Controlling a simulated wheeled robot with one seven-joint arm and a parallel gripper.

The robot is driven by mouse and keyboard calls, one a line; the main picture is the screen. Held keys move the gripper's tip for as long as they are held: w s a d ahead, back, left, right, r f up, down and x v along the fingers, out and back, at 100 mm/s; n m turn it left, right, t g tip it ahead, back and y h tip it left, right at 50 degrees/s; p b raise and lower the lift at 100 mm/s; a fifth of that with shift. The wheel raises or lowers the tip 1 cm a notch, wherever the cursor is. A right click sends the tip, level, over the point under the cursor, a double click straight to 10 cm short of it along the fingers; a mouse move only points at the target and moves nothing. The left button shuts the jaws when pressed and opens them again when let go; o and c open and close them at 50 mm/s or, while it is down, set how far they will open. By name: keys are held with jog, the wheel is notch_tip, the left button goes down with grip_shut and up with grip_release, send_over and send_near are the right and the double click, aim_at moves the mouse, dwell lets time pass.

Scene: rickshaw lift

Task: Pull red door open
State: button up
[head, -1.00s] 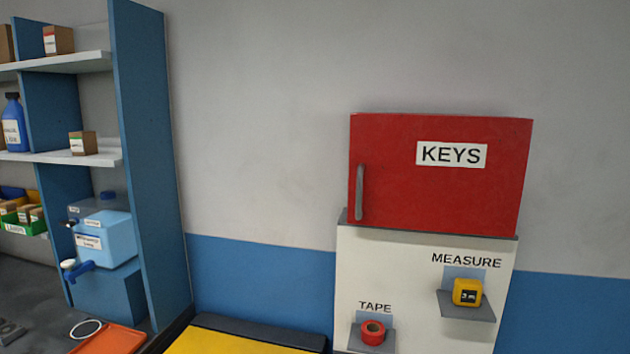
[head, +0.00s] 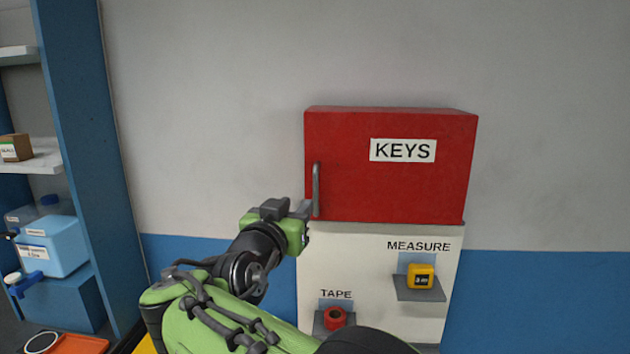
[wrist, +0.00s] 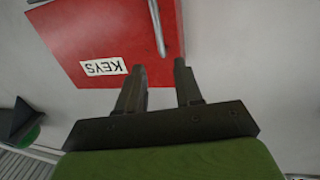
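The red door (head: 350,185) with a white KEYS label is on a wall cabinet and looks closed. Its grey vertical handle (head: 316,190) is at the door's left edge. My gripper (head: 304,208) is just left of the handle's lower part in the head view. In the wrist view the two fingers of my gripper (wrist: 160,82) are apart with a gap between them. The handle (wrist: 157,28) shows beyond the fingertips, roughly in line with the gap, with nothing between the fingers. The red door (wrist: 100,35) also shows there.
Below the cabinet, a white board (head: 350,255) carries a red tape roll (head: 335,318) and a yellow measure (head: 421,276) on small shelves. A blue shelf unit (head: 85,150) stands at the left. The wall between it and the cabinet is bare.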

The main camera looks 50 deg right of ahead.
aim_at(315, 186)
jog(key=p+x, duration=0.4)
jog(key=x, duration=0.9)
jog(key=shift+d+r, duration=0.1)
jog(key=shift+d, duration=0.05)
jog(key=shift+w+d, duration=0.15)
jog(key=shift+w, duration=0.05)
jog(key=shift+c, duration=0.5)
grip_shut()
